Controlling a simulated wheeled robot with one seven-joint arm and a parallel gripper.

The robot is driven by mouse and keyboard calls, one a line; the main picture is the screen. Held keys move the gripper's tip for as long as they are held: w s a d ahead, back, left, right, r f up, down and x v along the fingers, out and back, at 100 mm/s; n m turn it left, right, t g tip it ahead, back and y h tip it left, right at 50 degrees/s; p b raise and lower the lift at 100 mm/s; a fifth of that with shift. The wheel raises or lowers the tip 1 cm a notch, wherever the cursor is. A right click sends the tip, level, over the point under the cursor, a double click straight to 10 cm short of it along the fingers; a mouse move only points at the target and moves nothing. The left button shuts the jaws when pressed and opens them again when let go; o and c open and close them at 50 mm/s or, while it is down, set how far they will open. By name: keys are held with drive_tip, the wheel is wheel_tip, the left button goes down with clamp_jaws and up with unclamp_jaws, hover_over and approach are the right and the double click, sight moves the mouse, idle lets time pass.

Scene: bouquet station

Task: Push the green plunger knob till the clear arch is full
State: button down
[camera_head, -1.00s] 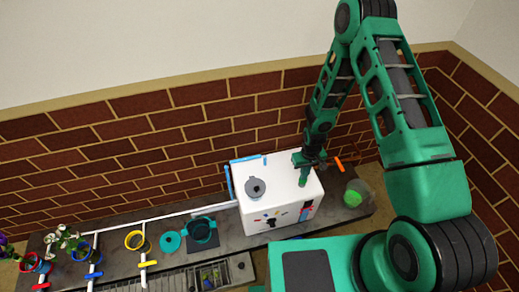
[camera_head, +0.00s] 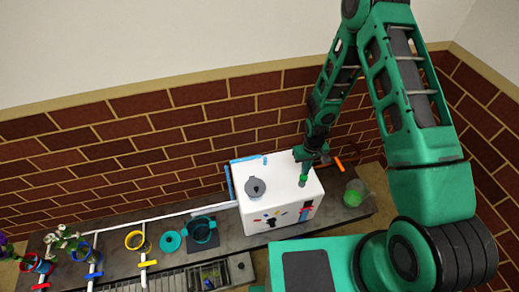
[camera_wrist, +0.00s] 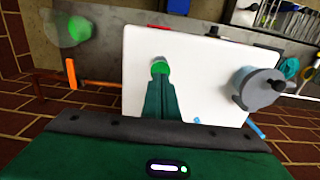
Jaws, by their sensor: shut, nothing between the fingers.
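The green plunger knob (camera_wrist: 160,67) shows in the wrist view as a rounded green cap over the white box (camera_wrist: 196,65). My gripper (camera_wrist: 161,82) is shut and empty, its green fingers ending right at the knob; I cannot tell whether they touch it. In the head view, my gripper (camera_head: 304,179) points down at the right part of the white box (camera_head: 283,186), and the knob does not stand out from the fingers. A blue tube (camera_head: 229,183) runs along the box's left and back edges. I cannot make out a clear arch or its fill level.
A grey lidded pot (camera_head: 255,188) stands on the box's left part. An orange bar (camera_head: 339,164) and a clear vessel with green inside (camera_head: 356,193) are to the right. Teal, yellow, blue and red ring holders line the counter's left, with flowers. A brick wall stands close behind.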

drive_tip(key=shift+r, duration=0.1)
wheel_tip(320, 180, up, 9)
idle(0.7)
drive_tip(key=s+d+r+m+h, duration=0.15)
drive_tip(key=s+d+r, duration=0.25)
drive_tip(key=d+r, duration=0.5)
drive_tip(key=s+d+r+m, duration=0.25)
drive_tip(key=d+r, duration=0.25)
drive_tip(key=r, duration=0.8)
drive_tip(key=s+d+r+m, duration=0.1)
drive_tip(key=s+r, duration=0.3)
drive_tip(key=s, duration=0.3)
drive_tip(key=s+d+r+m+y, duration=0.1)
drive_tip(key=s+r+m, duration=0.1)
drive_tip(key=s+r, duration=0.3)
drive_tip(key=s+d+r+m, duration=0.1)
drive_tip(key=s+r, duration=0.3)
drive_tip(key=s, duration=0.7)
drive_tip(key=shift+d+r+m+y, duration=0.3)
drive_tip(key=shift+d+r+y, duration=0.05)
drive_tip(key=shift+d+r, duration=0.05)
